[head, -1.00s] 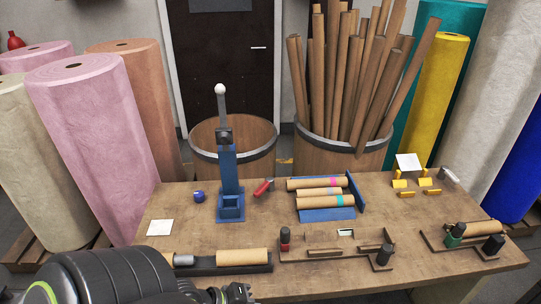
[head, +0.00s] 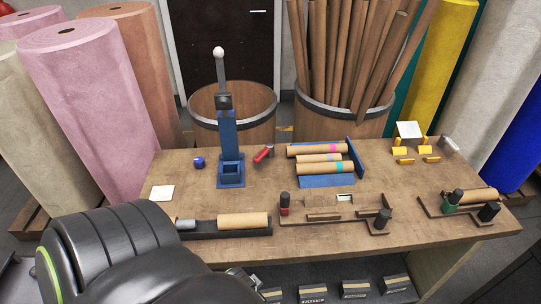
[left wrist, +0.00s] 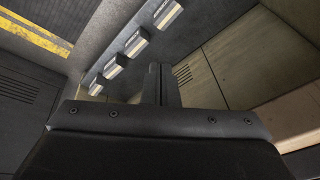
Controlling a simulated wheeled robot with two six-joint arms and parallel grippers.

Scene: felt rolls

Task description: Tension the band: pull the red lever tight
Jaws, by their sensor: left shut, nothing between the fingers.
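A small upright post with a red part (head: 285,203) stands at the left end of a dark flat fixture (head: 335,222) at the front middle of the table. A separate red-handled piece (head: 263,153) lies behind it, beside the blue press. I cannot tell which is the red lever. No band can be made out. My left gripper (head: 245,280) is low in front of the table's front edge, apart from both red parts. In the left wrist view its fingers (left wrist: 160,84) are together and empty. My right gripper is out of view.
The blue press (head: 229,150) with a white-knobbed handle stands behind the fixture. A tube lies in a dark cradle (head: 200,233) at the front left. A green-knobbed fixture (head: 450,204) sits at the right. Several boxes (head: 355,289) line a shelf below the table.

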